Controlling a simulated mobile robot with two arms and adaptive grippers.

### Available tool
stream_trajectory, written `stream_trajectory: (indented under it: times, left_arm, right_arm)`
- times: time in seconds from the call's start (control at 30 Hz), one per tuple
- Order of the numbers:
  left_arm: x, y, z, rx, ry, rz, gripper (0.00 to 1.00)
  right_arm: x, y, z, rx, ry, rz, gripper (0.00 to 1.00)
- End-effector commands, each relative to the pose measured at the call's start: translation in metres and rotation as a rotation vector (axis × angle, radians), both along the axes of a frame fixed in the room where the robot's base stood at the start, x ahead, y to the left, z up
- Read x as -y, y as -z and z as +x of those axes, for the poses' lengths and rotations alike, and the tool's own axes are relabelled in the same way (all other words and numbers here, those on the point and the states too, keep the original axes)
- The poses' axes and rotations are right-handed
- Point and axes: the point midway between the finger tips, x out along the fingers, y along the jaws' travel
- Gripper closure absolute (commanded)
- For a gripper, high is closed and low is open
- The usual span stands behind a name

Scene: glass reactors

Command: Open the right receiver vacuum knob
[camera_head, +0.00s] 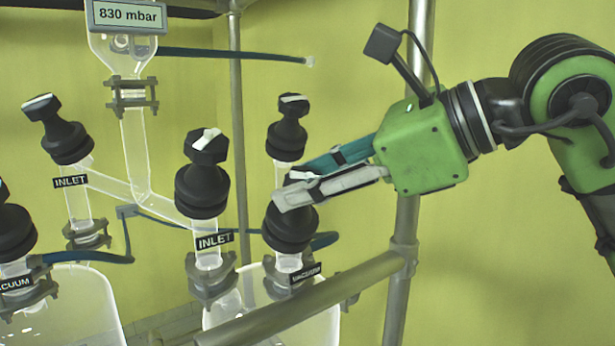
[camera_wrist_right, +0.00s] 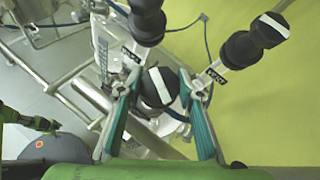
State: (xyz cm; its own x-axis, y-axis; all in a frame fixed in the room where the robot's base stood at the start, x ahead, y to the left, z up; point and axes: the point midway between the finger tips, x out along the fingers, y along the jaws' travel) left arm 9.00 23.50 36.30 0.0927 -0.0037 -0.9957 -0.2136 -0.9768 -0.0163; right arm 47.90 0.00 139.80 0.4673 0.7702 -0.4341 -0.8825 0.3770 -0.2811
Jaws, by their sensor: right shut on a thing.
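The right receiver vacuum knob (camera_head: 289,228) is a black knob on a glass neck above a "VACUUM" label (camera_head: 306,273), at the middle of the head view. My right gripper (camera_head: 292,188) reaches in from the right and is shut on its top, which the fingers partly cover. In the right wrist view the knob's top (camera_wrist_right: 153,88), with a white stripe running nearly up and down, sits between the two teal fingers (camera_wrist_right: 158,85). My left gripper cannot be made out in either view.
An "INLET" knob (camera_head: 203,188) stands just left, and another black knob (camera_head: 288,130) stands behind. A slanted metal rail (camera_head: 320,290) runs in front, below the gripper. A metal post (camera_head: 405,240) stands at the right. A display (camera_head: 128,14) reads 830 mbar.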

Motion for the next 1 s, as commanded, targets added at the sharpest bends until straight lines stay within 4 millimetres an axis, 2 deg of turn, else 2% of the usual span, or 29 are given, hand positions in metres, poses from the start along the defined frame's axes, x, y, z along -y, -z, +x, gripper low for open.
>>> stream_trajectory:
  times: [0.47,1.0]
  left_arm:
    - [-0.001,-0.044,0.0,-0.001,0.0,0.001,0.5]
    - [-0.001,-0.095,-0.001,-0.001,-0.001,0.001,0.5]
  right_arm:
    - [0.0,-0.007,0.001,0.132,-0.392,-0.181,0.88]
    - [0.0,-0.005,0.0,0.273,-0.8,-0.374,0.88]
